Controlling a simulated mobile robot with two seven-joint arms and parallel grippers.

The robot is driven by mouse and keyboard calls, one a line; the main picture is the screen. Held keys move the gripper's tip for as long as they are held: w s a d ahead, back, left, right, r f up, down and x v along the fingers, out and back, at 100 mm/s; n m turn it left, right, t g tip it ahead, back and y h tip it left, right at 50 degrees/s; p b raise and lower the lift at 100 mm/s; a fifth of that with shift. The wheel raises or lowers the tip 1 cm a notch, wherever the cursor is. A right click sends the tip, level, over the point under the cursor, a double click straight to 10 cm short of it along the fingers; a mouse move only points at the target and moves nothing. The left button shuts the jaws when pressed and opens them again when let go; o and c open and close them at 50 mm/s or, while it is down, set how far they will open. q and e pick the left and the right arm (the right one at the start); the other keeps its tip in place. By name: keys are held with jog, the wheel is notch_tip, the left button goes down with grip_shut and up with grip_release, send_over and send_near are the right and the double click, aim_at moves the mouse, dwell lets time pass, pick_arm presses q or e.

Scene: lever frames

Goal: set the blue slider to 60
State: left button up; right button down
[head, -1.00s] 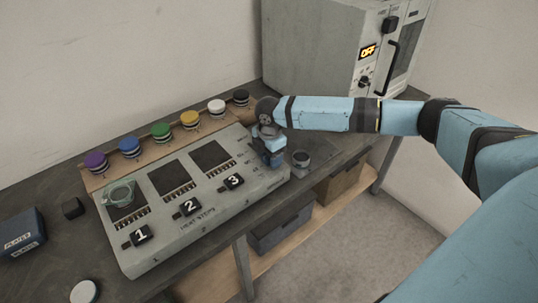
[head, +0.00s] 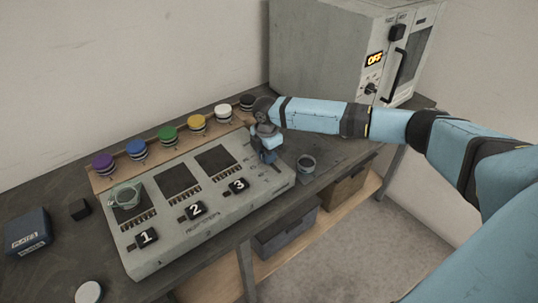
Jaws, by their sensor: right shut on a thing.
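The grey panel (head: 215,222) with the numbered switches 1, 2 and 3 stands on the dark bench. My right gripper (head: 269,157) points down at its right end and is shut on what appears to be the blue slider's knob. The fingers and wrist hide most of the knob and its track. I cannot read a scale or the slider's value. My left gripper is not in view.
Coloured buttons, including a blue one (head: 137,148), line the board behind the panel. A round glass dish (head: 126,196) sits on the panel's left plate. An oven (head: 325,55) reading OFF stands behind.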

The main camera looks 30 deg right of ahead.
jog(key=c, duration=0.8)
grip_release()
jog(key=shift+o, duration=0.2)
jog(key=shift+r, duration=0.1)
notch_tip(320, 180, up, 14)
jog(key=shift+f, duration=0.2)
